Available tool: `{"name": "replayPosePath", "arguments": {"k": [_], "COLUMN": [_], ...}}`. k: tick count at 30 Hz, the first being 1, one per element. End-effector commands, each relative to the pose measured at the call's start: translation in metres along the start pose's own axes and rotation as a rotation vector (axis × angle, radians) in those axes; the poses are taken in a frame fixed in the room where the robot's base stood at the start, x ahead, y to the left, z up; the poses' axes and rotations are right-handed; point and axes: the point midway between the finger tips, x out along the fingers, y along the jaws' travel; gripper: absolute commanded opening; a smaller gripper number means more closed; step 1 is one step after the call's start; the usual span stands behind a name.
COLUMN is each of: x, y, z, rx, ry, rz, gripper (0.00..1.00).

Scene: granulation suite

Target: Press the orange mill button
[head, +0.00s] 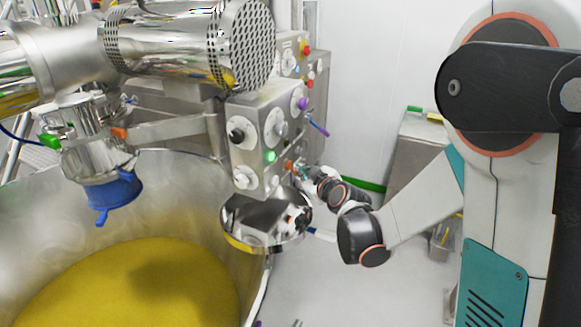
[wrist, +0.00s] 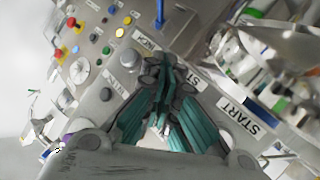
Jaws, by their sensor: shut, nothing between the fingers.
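The fingertips lie over the panel (wrist: 125,45) near printed labels. I cannot make out the orange button in the wrist view; the fingers may hide it.
A green lit button (head: 270,156) and several knobs are on the box front. A purple-ended lever (head: 318,127) sticks out above my wrist. A round steel bowl (head: 262,212) is below. A large vessel with yellow material (head: 130,285) is at left. Red buttons (wrist: 72,23) dot the panel.

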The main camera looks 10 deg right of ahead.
Motion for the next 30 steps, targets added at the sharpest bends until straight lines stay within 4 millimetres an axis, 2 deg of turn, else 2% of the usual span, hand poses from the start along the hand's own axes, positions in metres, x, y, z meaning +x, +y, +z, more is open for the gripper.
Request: {"name": "replayPosePath", "arguments": {"k": [30], "x": [0.0057], "y": [-0.0045], "z": [-0.0046], "rx": [0.000], "ry": [0.000], "rz": [0.000], "gripper": [0.00]}}
